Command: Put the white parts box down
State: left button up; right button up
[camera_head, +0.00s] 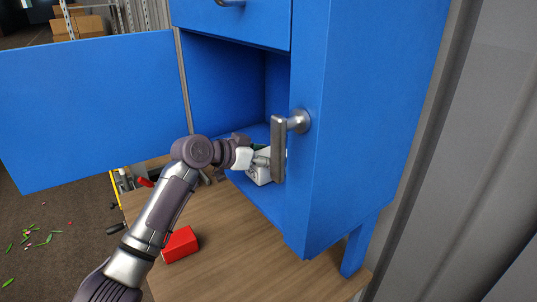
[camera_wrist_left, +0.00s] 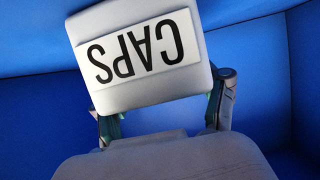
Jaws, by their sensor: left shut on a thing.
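The white parts box (camera_head: 263,175) is inside the open blue cabinet (camera_head: 345,110), close above or on its floor; I cannot tell whether it touches. In the left wrist view the white box (camera_wrist_left: 112,97) carries a label reading CAPS, upside down in the picture. My left gripper (camera_head: 250,156) reaches into the cabinet and is shut on the box. In the wrist view the left gripper's fingers (camera_wrist_left: 166,112) are on either side of the box. In the head view a grey handle partly hides the box. My right gripper is not in view.
The grey handle (camera_head: 278,148) stands at the cabinet opening, close to the box. The blue door (camera_head: 90,105) is open to the left. A red block (camera_head: 180,244) lies on the wooden table (camera_head: 240,270). Small green and red pieces (camera_head: 35,238) lie on the floor.

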pick_arm(q)
jog(key=shift+f, duration=0.1)
jog(key=o, duration=1.4)
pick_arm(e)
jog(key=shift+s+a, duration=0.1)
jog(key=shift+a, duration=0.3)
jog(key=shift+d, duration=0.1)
pick_arm(q)
jog(key=shift+a+r, duration=0.1)
jog(key=shift+r, duration=0.1)
jog(key=b+v, duration=0.2)
jog(key=v, duration=1)
jog(key=shift+b, duration=0.35)
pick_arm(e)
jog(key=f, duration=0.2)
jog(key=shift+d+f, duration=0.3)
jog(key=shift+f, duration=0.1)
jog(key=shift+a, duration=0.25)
